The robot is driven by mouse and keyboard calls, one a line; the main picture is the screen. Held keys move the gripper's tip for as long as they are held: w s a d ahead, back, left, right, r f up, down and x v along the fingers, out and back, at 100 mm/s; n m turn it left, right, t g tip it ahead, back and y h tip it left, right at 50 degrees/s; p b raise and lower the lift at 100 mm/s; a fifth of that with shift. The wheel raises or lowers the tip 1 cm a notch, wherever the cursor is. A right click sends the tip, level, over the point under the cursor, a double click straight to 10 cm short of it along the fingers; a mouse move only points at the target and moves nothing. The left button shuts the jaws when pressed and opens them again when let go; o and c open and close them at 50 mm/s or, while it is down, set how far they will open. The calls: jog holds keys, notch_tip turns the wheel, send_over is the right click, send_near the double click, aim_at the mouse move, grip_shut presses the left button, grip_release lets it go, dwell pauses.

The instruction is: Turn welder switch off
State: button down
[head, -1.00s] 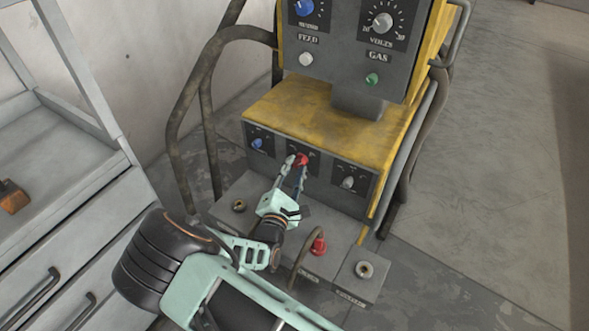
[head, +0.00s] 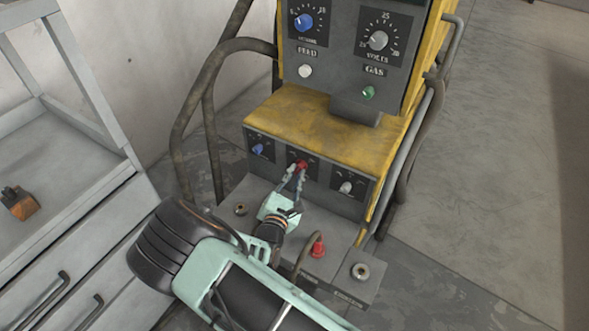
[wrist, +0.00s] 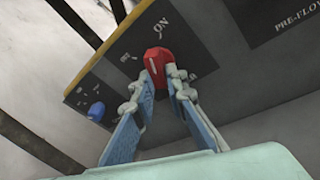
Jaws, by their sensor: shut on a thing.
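The welder switch is a red knob (head: 301,164) on the middle dark panel (head: 316,172) of the welder's lower front. In the wrist view the red knob (wrist: 158,60) stands out from its panel, with the word ON printed above it and smaller marks to its sides too blurred to read surely. A pale line shows on the knob, but I cannot tell which mark it points to. My gripper (head: 297,172) is shut on the red knob. In the wrist view its fingertips (wrist: 160,78) sit on either side of the knob's lower part.
A blue knob (head: 258,150) and a grey knob (head: 346,188) flank the switch. Below are a red plug (head: 318,247) with a cable and a round socket (head: 360,271). The yellow ledge (head: 330,125) juts above. A grey drawer cabinet (head: 70,235) stands at left.

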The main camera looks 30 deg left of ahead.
jog(key=n+p, duration=0.2)
jog(key=n, duration=0.1)
jog(key=shift+d+r+g+h+p, duration=0.1)
jog(key=shift+r+g+h+p, duration=0.2)
jog(key=shift+g+h, duration=0.1)
jog(key=n+h+p, duration=0.1)
jog(key=n, duration=0.2)
jog(key=shift+d+g, duration=0.1)
jog(key=shift+g, duration=0.2)
jog(key=shift+d+r+n+g+h+p, duration=0.15)
jog(key=shift+n+h+p, duration=0.35)
jog(key=shift+n, duration=0.9)
jog(key=shift+f+n+g+h+p, duration=0.15)
jog(key=shift+n+h, duration=0.55)
jog(key=shift+n, duration=0.7)
jog(key=shift+r, duration=0.1)
jog(key=c, duration=1.9)
grip_release()
jog(key=shift+c, duration=0.2)
